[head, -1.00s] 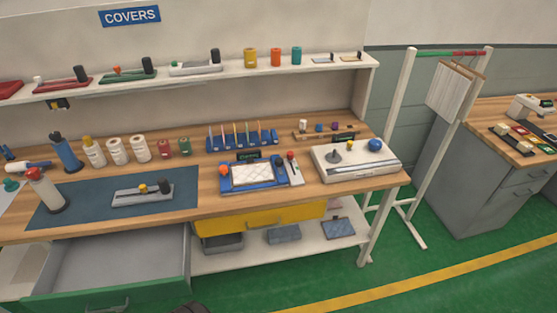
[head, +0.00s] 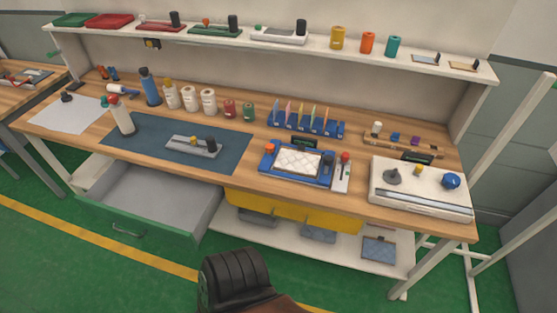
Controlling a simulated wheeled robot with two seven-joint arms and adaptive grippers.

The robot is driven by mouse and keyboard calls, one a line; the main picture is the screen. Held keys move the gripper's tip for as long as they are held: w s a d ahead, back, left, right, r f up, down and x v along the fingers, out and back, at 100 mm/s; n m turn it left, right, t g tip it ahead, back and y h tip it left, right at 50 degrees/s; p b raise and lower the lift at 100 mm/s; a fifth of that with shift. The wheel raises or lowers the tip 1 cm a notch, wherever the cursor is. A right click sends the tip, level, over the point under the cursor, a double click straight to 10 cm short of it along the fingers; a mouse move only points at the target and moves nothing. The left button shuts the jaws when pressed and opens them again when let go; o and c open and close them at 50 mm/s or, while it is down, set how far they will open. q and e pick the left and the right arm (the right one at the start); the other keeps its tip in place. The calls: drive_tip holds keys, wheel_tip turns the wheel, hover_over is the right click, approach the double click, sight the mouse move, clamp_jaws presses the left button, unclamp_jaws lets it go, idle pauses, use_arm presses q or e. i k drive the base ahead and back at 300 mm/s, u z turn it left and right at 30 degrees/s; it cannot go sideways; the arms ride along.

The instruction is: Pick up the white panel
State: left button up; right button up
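On the upper shelf, a white panel (head: 279,34) lies flat with a black knob on its right end. It stands right of a green panel (head: 215,29) and a red panel (head: 161,26) of similar shape. On the bench below, a white quilted pad (head: 298,163) lies in a blue tray device (head: 267,163). A flat white sheet (head: 65,116) lies at the bench's left end. Neither of my grippers can be made out in the head view.
Yellow, orange and teal cylinders (head: 367,43) stand right of the white panel on the shelf (head: 417,73). Bottles (head: 122,117) and a white machine (head: 425,186) occupy the bench. A green-fronted drawer (head: 130,225) juts out open at the left.

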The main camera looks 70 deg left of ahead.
sight(298, 161)
drive_tip(key=u, duration=2)
